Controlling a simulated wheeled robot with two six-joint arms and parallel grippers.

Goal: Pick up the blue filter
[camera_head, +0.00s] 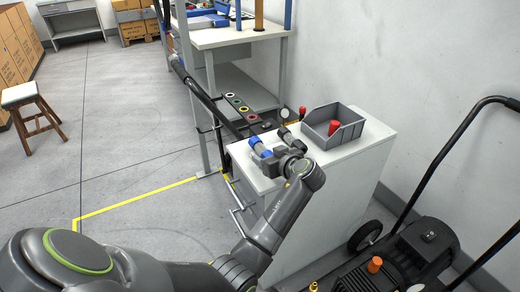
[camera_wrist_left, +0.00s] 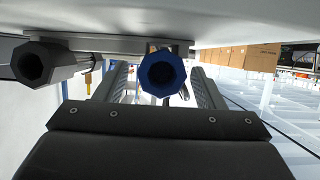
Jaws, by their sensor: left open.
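The blue filter (camera_head: 258,146) lies on the white cabinet top near its left edge. In the left wrist view its blue many-sided end (camera_wrist_left: 162,73) faces the camera. A dark grey filter (camera_head: 291,138) lies beside it; its end also shows at left in the left wrist view (camera_wrist_left: 32,63). My left gripper (camera_head: 270,158) is open, low over the cabinet top, at the near end of the blue filter. In the left wrist view the blue end shows between the two fingers; I cannot tell whether they touch it. My right gripper is not in view.
A grey bin (camera_head: 350,132) with a red part (camera_head: 334,127) stands on the white cabinet (camera_head: 340,180), right of the filters. A small red-topped part (camera_head: 303,112) stands behind. A black machine (camera_head: 410,255) with a handle stands at right.

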